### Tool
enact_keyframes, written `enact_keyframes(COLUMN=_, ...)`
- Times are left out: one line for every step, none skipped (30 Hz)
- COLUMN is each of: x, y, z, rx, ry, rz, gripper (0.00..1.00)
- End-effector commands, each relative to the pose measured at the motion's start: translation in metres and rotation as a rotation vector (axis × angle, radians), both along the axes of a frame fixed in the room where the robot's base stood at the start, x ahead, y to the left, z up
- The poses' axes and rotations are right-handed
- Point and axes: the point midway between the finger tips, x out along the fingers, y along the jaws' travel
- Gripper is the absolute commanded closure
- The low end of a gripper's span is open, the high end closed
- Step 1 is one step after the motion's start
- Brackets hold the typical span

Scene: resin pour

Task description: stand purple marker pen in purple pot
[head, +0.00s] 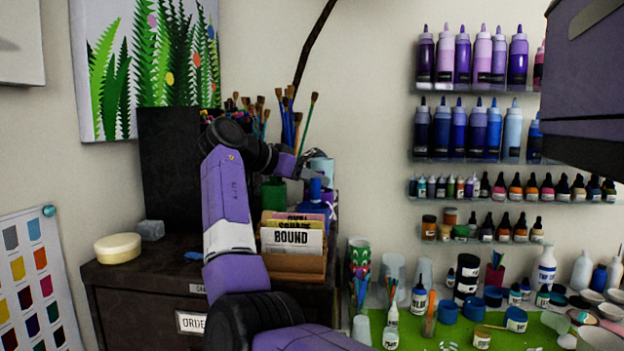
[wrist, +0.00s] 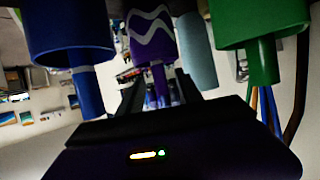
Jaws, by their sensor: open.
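The wrist view looks upside down. In it the purple pot (wrist: 152,36) has a white zigzag band. The purple marker pen (wrist: 160,82) sticks out of the pot's mouth and looks upright in it. My gripper (wrist: 157,77) is open, with one dark finger on each side of the marker. I see no clear contact between fingers and marker.
A blue pot (wrist: 68,30) with a blue marker (wrist: 87,92) and a green pot (wrist: 258,22) with a green marker (wrist: 262,62) flank the purple pot closely. A pale blue cylinder (wrist: 198,50) is behind. A card box (head: 293,262) and brushes (head: 297,122) are nearby.

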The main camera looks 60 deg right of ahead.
Motion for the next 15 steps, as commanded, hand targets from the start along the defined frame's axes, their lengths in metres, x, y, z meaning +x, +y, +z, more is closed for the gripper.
enact_keyframes(x=0.001, y=0.002, z=0.001, rx=-0.001, ry=0.000, rz=0.001, gripper=0.58)
enact_keyframes(x=0.003, y=0.004, z=0.002, rx=-0.001, ry=0.000, rz=0.002, gripper=0.58)
enact_keyframes(x=0.004, y=0.007, z=0.003, rx=-0.002, ry=0.000, rz=0.003, gripper=0.58)
enact_keyframes(x=0.006, y=0.011, z=0.005, rx=-0.002, ry=-0.001, rz=0.004, gripper=0.58)
enact_keyframes(x=0.008, y=0.014, z=0.006, rx=-0.003, ry=-0.001, rz=0.003, gripper=0.58)
enact_keyframes(x=0.010, y=0.020, z=0.009, rx=-0.002, ry=-0.002, rz=0.003, gripper=0.58)
enact_keyframes(x=0.012, y=0.024, z=0.010, rx=-0.002, ry=-0.002, rz=0.003, gripper=0.58)
enact_keyframes(x=0.014, y=0.028, z=0.012, rx=-0.002, ry=-0.001, rz=0.004, gripper=0.58)
enact_keyframes(x=0.017, y=0.034, z=0.015, rx=-0.002, ry=-0.001, rz=0.004, gripper=0.58)
enact_keyframes(x=0.019, y=0.038, z=0.017, rx=-0.002, ry=-0.001, rz=0.004, gripper=0.58)
enact_keyframes(x=0.021, y=0.042, z=0.019, rx=-0.002, ry=-0.001, rz=0.004, gripper=0.58)
enact_keyframes(x=0.023, y=0.047, z=0.021, rx=-0.001, ry=0.000, rz=0.002, gripper=0.58)
enact_keyframes(x=0.024, y=0.050, z=0.023, rx=-0.001, ry=0.000, rz=0.002, gripper=0.58)
enact_keyframes(x=0.025, y=0.053, z=0.024, rx=-0.002, ry=0.000, rz=0.002, gripper=0.58)
enact_keyframes(x=0.027, y=0.057, z=0.026, rx=-0.002, ry=0.000, rz=0.002, gripper=0.58)
